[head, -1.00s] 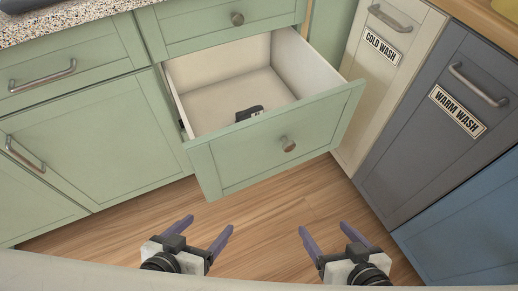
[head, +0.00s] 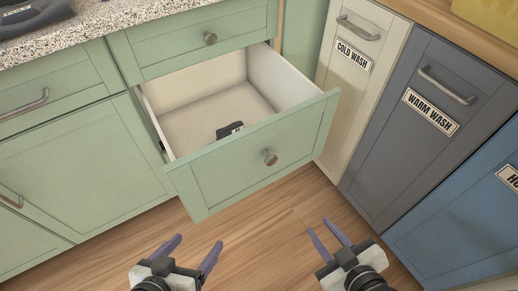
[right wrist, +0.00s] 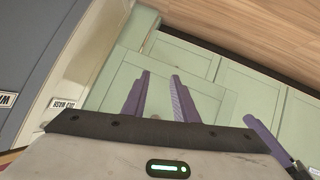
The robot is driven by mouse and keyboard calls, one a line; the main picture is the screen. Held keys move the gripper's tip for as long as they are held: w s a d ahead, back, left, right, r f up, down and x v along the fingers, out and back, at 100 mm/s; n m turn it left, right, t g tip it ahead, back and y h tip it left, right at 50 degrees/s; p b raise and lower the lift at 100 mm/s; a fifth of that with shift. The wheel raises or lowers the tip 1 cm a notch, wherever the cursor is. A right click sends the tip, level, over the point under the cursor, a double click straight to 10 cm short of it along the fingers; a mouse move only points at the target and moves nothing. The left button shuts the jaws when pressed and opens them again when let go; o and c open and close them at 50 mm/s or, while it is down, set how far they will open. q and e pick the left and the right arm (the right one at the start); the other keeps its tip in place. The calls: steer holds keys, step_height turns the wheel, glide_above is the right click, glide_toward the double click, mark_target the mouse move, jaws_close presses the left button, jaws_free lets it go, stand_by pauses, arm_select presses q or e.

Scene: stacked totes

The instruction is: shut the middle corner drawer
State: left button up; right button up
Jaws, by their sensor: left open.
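The middle corner drawer is pulled well out, its green front (head: 255,155) with a round metal knob (head: 270,157) facing me. A small dark object (head: 229,129) lies inside on the pale drawer floor. My left gripper (head: 198,242) is open and empty, low in front of the drawer's left part and apart from it. My right gripper (head: 320,228) is open and empty, in front and to the right of the drawer front, not touching it. In the right wrist view its two purple fingers (right wrist: 160,75) stand apart with green cabinet fronts beyond.
A closed drawer (head: 190,40) sits above, under the speckled countertop (head: 100,18), which holds a dark item (head: 35,15). Closed cabinets (head: 80,160) are on the left. Cold wash (head: 350,110) and warm wash (head: 415,130) panels stand right. The wooden floor (head: 270,215) is clear.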

mark_target(253, 132)
steer(key=r+n, duration=0.1)
steer(key=n, duration=0.2)
steer(key=w+r+n+t, duration=0.1)
steer(key=r+n, duration=0.1)
steer(key=w+r+n+t, duration=0.1)
steer(key=n, duration=0.2)
steer(key=shift+w+r+n, duration=0.25)
steer(key=shift+r+n, duration=0.05)
jaws_close()
steer(key=a+r+n+t+y, duration=0.1)
steer(key=a+r+n+y, duration=0.3)
steer(key=n, duration=0.9)
steer(key=a+r+n+t+y, duration=0.25)
steer(key=r+n, duration=0.45)
steer(key=n, duration=0.7)
steer(key=shift+g, duration=0.35)
steer(key=x, duration=1.4)
steer(key=shift+f+p, duration=0.2)
steer(key=shift+p, duration=0.15)
